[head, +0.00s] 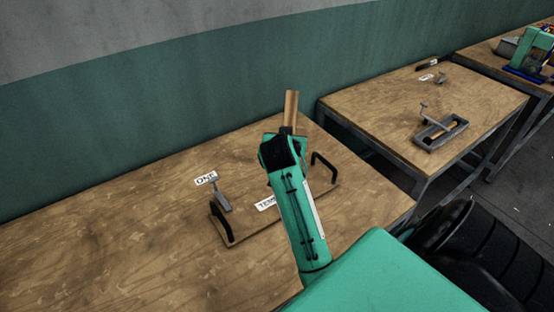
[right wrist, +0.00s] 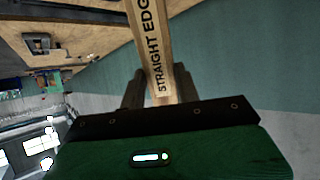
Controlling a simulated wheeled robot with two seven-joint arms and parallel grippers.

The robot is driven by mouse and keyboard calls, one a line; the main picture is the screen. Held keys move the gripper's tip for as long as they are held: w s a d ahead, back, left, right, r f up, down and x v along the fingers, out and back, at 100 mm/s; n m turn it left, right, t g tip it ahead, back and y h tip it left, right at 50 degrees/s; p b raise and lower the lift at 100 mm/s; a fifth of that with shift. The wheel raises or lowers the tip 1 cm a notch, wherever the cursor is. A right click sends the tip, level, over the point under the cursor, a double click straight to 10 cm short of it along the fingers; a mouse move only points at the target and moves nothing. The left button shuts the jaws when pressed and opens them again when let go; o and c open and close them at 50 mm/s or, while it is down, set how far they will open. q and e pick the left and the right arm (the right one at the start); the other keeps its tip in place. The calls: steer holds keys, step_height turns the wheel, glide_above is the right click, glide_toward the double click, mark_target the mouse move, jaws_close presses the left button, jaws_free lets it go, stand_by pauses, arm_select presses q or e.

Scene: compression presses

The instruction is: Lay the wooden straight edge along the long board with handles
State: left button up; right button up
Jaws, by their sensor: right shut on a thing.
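The wooden straight edge (right wrist: 152,45), lettered "STRAIGHT EDGE", is held between the fingers of my right gripper (right wrist: 158,88). In the head view the straight edge (head: 291,108) stands up above the gripper, nearly upright. My right gripper (head: 284,150) is over the far side of the long board with handles (head: 245,225). The board lies on the near table with a black handle at each end. My arm hides the board's middle and part of its label, of which "TEM" shows. I cannot tell the height of the straight edge above the board. My left gripper is not in view.
The near wooden table (head: 110,245) has free room left of the board. A metal tool (head: 221,195) stands by the board's left end, near a "ONE" label (head: 206,178). A second table (head: 385,95) holds a metal press tray (head: 440,131). A green wall runs behind.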

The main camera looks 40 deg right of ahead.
steer(key=s+d+f+m+g+y, duration=0.1)
steer(key=d+m+g+y, duration=0.3)
steer(key=d+m+g, duration=0.45)
steer(key=a+y, duration=0.1)
steer(key=a, duration=0.1)
steer(key=w+a+y+b, duration=0.1)
steer(key=a+y, duration=0.1)
steer(key=a, duration=0.1)
steer(key=w+a+f+m+y, duration=0.1)
steer(key=a+y, duration=0.1)
steer(key=shift+w+a+t, duration=0.2)
steer(key=shift+a+t, duration=0.05)
steer(key=shift+a+f, duration=0.1)
steer(key=shift+f, duration=0.25)
step_height(320, 180, down, 19)
steer(key=p, duration=0.3)
steer(key=o, duration=1.1)
steer(key=shift+o, duration=0.2)
step_height(320, 180, up, 12)
steer(key=b, duration=0.2)
